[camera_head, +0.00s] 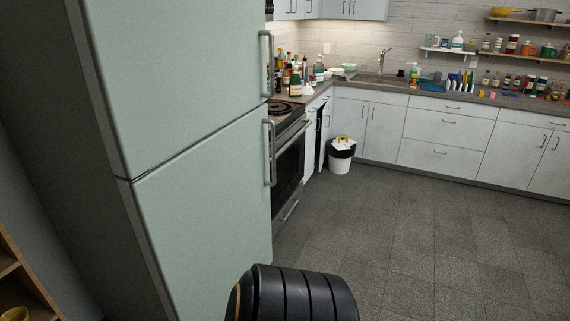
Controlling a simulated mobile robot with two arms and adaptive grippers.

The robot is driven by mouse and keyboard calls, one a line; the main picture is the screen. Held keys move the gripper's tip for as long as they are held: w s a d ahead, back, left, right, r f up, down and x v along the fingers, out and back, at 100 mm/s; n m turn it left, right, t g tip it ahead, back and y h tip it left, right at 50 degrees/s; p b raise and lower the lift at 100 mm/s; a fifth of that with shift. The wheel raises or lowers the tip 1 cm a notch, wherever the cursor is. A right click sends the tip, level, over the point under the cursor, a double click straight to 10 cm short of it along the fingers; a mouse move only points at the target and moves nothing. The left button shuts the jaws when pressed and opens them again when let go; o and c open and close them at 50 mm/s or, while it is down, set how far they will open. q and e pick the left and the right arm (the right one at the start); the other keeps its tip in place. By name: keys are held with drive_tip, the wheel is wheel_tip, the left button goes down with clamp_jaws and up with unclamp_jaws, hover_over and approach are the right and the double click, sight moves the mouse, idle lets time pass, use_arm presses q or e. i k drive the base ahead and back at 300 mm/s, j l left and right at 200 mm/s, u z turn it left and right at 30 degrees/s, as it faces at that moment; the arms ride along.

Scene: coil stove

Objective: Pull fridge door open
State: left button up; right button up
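A pale green fridge stands at the left, its dark side facing left. Its upper door (185,75) and lower door (205,205) both look shut, with a thin dark gap between them. The upper door has a vertical bar handle (270,65) near its right edge. The lower door has a similar handle (272,155) just below it. Neither gripper is in view. A black ribbed part at the bottom centre looks like part of my own arm; nothing touches the handles.
An oven with a coil stove (285,107) stands beyond the fridge. A white bin (341,158) with a black liner stands by the light cabinets (430,130). Bottles crowd the counter. The grey tiled floor (430,240) is clear at the right. A wooden shelf (15,265) is at lower left.

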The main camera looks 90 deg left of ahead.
sight(201, 218)
drive_tip(key=u, duration=3.25)
